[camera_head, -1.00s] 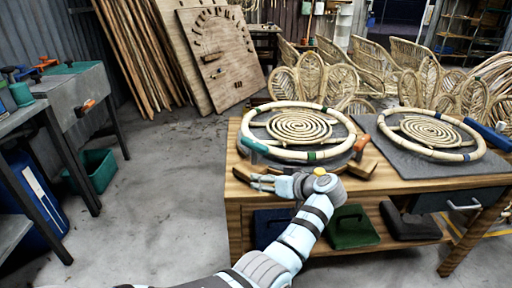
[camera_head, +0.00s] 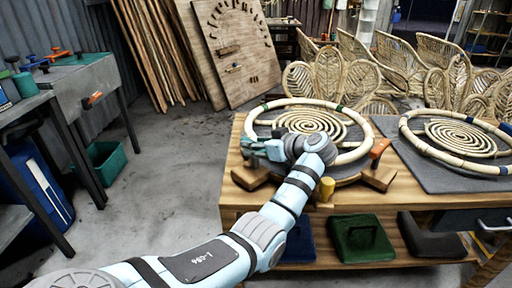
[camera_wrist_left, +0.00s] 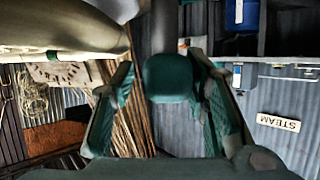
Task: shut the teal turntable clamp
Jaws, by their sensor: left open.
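The teal turntable clamp (camera_wrist_left: 168,78) shows in the left wrist view as a rounded teal end on a dark stem, between my open fingers. I cannot tell whether either finger touches it. My left gripper (camera_head: 262,147) is at the left front of the near turntable in the head view and largely hides the clamp there; its open fingers also show in the left wrist view (camera_wrist_left: 166,105). The turntable carries a pale rattan ring (camera_head: 352,156) with a coiled centre (camera_head: 312,122). My right gripper is not in view.
An orange clamp (camera_head: 379,148) stands at the turntable's right, and a yellow knob (camera_head: 326,187) is close beside my left forearm. A second rattan ring (camera_head: 445,147) lies on a grey mat to the right. The wooden bench (camera_head: 232,203) has open floor to its left.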

